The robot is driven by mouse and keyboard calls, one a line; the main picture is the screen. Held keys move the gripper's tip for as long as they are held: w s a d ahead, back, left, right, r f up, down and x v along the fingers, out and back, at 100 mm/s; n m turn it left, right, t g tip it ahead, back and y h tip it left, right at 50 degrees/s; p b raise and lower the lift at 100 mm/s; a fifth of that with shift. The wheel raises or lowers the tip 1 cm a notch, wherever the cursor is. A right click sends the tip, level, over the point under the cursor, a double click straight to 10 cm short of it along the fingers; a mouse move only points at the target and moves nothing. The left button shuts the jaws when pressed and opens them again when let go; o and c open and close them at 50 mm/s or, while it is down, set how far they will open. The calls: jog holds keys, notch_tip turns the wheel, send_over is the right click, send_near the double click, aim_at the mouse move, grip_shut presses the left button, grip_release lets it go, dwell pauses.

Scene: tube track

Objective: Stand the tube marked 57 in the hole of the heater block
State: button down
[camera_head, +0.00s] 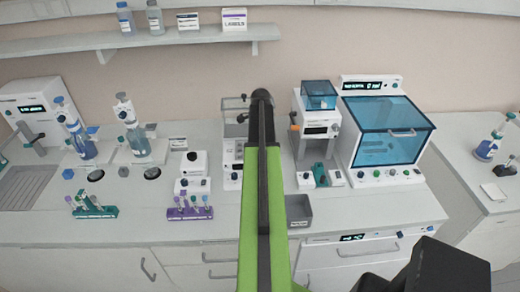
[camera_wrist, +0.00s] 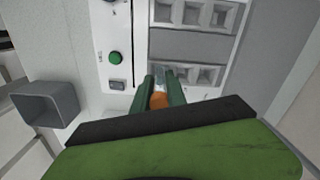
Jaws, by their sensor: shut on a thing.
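In the wrist view my gripper (camera_wrist: 160,78) is shut on a clear tube with an orange cap (camera_wrist: 158,100). No number can be read on the tube. Beyond the fingertips is a grey block with rows of square recesses (camera_wrist: 190,46), seemingly the heater block. It is set beside a white panel with a green button (camera_wrist: 115,58). The tube's far end overlaps the near row of recesses; I cannot tell whether it is in a hole or above it. In the head view my arm hides the gripper and tube.
A grey open bin (camera_wrist: 48,105) stands beside the block, also in the head view (camera_head: 299,212). A blue-lidded cabinet (camera_head: 385,130) stands at the right. A purple rack (camera_head: 188,213) and a green rack (camera_head: 95,211) with tubes stand at the front left. A shelf (camera_head: 140,40) hangs above.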

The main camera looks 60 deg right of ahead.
jog(key=c, duration=1.3)
grip_release()
jog(key=shift+o, duration=0.2)
notch_tip(320, 180, up, 18)
jog(key=p, duration=1.7)
jog(key=shift+f, duration=0.25)
